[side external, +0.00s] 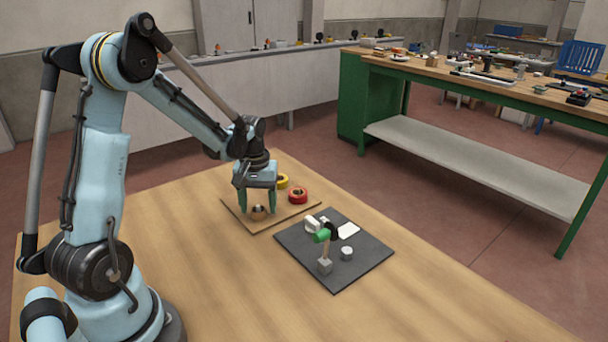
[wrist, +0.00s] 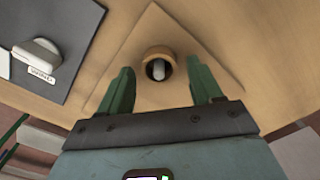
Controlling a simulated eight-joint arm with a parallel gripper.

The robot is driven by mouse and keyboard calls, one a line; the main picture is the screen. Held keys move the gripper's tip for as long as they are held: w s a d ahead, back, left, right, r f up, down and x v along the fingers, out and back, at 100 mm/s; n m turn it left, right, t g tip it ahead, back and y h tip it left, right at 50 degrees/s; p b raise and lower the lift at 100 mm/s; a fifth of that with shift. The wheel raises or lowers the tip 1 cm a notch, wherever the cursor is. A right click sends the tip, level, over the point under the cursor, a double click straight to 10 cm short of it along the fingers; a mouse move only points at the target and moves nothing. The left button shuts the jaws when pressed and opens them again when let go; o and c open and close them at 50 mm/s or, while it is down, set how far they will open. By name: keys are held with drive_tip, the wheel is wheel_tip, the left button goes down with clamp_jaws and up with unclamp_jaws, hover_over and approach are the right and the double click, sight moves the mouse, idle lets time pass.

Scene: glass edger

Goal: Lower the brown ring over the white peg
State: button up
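The brown ring (side external: 257,213) sits on a thin wooden board (side external: 234,211) between the fingers of my gripper (side external: 257,206). In the wrist view the ring (wrist: 158,83) encircles a whitish rounded peg top (wrist: 159,70). The ring's lower edge appears low at the board, but its exact contact is hard to tell. My gripper's two green fingers (wrist: 161,88) are open, one on each side of the ring. A gap shows between each finger and the ring.

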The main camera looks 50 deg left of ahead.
wheel_tip(320, 180, up, 12)
drive_tip(key=s+d+m+t, duration=0.2)
drive_tip(key=d+m, duration=0.3)
drive_tip(key=d, duration=0.4)
drive_tip(key=s+d+m+t, duration=0.3)
drive_tip(key=d+m+t, duration=0.2)
drive_tip(key=d, duration=0.4)
drive_tip(key=shift+s+d, duration=0.2)
drive_tip(key=shift+d, duration=0.05)
